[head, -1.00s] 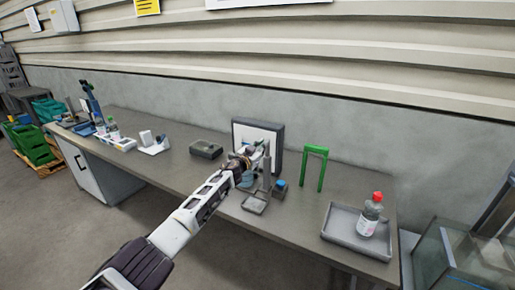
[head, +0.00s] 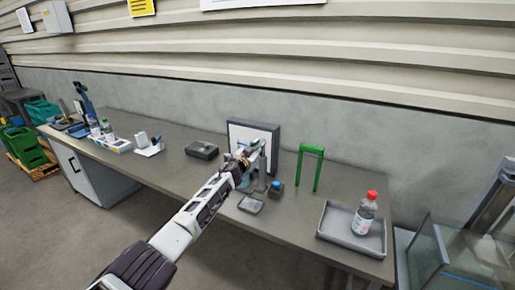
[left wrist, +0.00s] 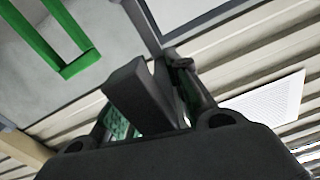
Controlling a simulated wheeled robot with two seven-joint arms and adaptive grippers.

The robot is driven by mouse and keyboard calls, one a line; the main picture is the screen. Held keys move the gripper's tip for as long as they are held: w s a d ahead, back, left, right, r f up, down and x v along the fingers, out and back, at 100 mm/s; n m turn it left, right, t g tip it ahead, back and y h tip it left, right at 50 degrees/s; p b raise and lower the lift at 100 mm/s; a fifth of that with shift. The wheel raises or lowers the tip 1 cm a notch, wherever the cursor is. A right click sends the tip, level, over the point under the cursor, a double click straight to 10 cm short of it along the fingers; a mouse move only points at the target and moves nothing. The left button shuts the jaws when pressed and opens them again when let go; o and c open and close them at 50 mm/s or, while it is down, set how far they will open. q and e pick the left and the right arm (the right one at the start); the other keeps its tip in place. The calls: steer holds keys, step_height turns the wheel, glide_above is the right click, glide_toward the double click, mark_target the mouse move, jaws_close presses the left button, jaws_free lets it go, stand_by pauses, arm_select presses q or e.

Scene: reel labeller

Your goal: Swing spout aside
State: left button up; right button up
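My left gripper (head: 254,154) is at a small bench device in the head view, in front of a framed white panel (head: 259,135). A grey upright part (head: 262,181) of the device stands beside it, largely hidden by the gripper. I cannot make out the spout for certain. A shallow grey tray (head: 250,205) lies at the device's foot, with a blue-topped block (head: 276,187) to its right. In the left wrist view, a dark grey bar-like part (left wrist: 138,92) shows between the finger linkages; whether it is gripped is unclear. My right gripper is out of view.
A green arch (head: 311,168) stands on the bench to the right. Beyond it, a grey tray (head: 326,236) holds a red-capped bottle (head: 364,215). A dark box (head: 202,149) sits to the left. The green arch also shows in the left wrist view (left wrist: 78,65).

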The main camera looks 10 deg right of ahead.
arm_select(q)
steer(key=shift+f, duration=0.25)
steer(key=shift+w+a+r, duration=0.1)
steer(key=shift+w+a, duration=0.05)
steer(key=shift+a, duration=0.1)
steer(key=shift+r, duration=0.2)
steer(key=shift+a+r, duration=0.2)
steer(key=shift+a, duration=0.1)
steer(key=shift+s+a, duration=0.15)
steer(key=shift+s, duration=0.2)
steer(key=shift+s+a+f, duration=0.2)
steer(key=shift+s+f, duration=0.1)
steer(key=shift+s, duration=0.45)
steer(key=shift+s+a+r, duration=0.1)
steer(key=shift+s+a, duration=0.3)
steer(key=shift+s, duration=0.05)
steer(key=v, duration=0.8)
steer(key=shift+a, duration=0.15)
